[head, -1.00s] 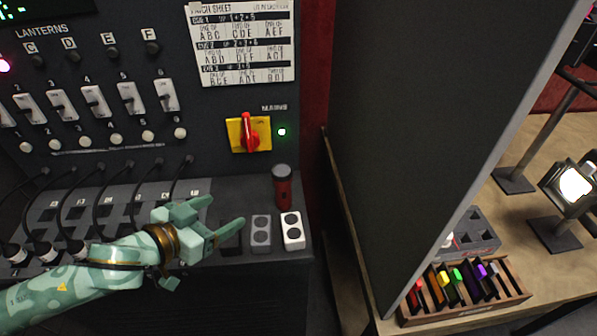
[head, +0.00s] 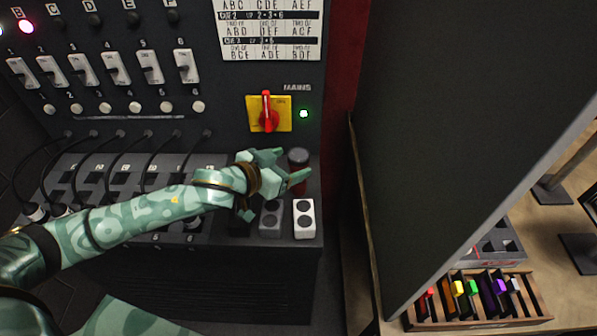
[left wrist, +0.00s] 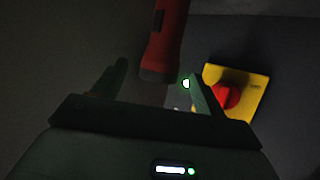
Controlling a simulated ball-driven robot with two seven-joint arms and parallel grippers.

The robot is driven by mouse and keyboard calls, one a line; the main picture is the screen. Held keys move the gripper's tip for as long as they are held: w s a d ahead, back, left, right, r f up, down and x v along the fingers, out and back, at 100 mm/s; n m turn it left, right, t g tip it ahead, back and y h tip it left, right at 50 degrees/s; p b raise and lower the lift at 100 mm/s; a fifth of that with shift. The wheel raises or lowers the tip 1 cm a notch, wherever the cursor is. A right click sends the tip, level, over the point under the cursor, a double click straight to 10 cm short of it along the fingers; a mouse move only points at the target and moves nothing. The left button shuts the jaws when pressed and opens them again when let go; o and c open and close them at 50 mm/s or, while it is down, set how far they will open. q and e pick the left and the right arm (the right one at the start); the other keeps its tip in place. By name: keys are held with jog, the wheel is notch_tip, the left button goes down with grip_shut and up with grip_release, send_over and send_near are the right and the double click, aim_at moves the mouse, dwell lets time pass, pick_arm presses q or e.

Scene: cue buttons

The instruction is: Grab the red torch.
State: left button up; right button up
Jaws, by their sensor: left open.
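The red torch (head: 298,158) stands upright on the dark ledge, its dark cap uppermost and its red body partly hidden behind my left gripper (head: 292,163). My left gripper is open and close to the torch, its fingers pointing at it. In the left wrist view the red torch (left wrist: 169,35) shows ahead, with its dark end in the gap between the fingertips of my left gripper (left wrist: 156,70). I cannot tell whether a finger touches it. My right gripper is not in view.
The yellow mains plate with a red switch (head: 268,114) is on the panel behind. A dark partition (head: 430,130) rises to the right. Cables (head: 120,165) lie left.

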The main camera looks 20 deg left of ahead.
pick_arm(q)
jog(key=x, duration=0.4)
jog(key=shift+w, duration=0.1)
jog(key=shift+c, duration=0.3)
jog(key=c, duration=1.1)
jog(key=shift+r, duration=0.1)
jog(key=shift+c, duration=0.2)
